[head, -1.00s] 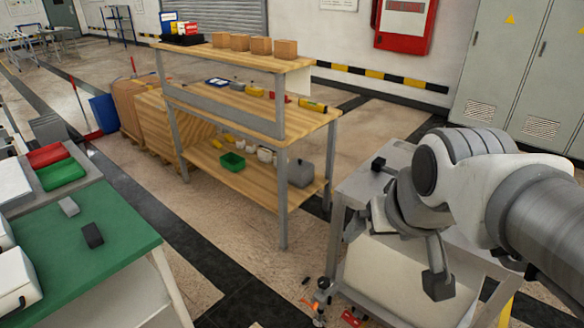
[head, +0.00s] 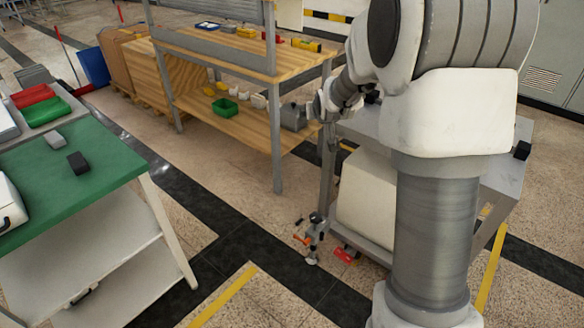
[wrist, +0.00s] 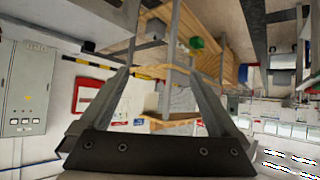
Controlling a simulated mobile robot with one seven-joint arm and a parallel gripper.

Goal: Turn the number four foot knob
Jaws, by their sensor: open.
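The number four foot knob cannot be made out for certain, and no number is readable. A small foot-like part (head: 313,240) with black and orange pieces stands on the floor at the left front corner of the grey metal cart (head: 508,180). My gripper (head: 322,107) is small and partly blurred in the head view, above the cart's left end and in front of the wooden bench. It is well above and apart from the foot-like part. In the wrist view its fingers (wrist: 160,85) are spread with nothing between them. My arm hides much of the cart.
A green-topped table (head: 110,160) stands at the left with a black block (head: 77,163) on it. The wooden bench (head: 225,130) stands behind. A red item (head: 346,255) lies on the floor by the cart. Floor between table and cart is mostly clear.

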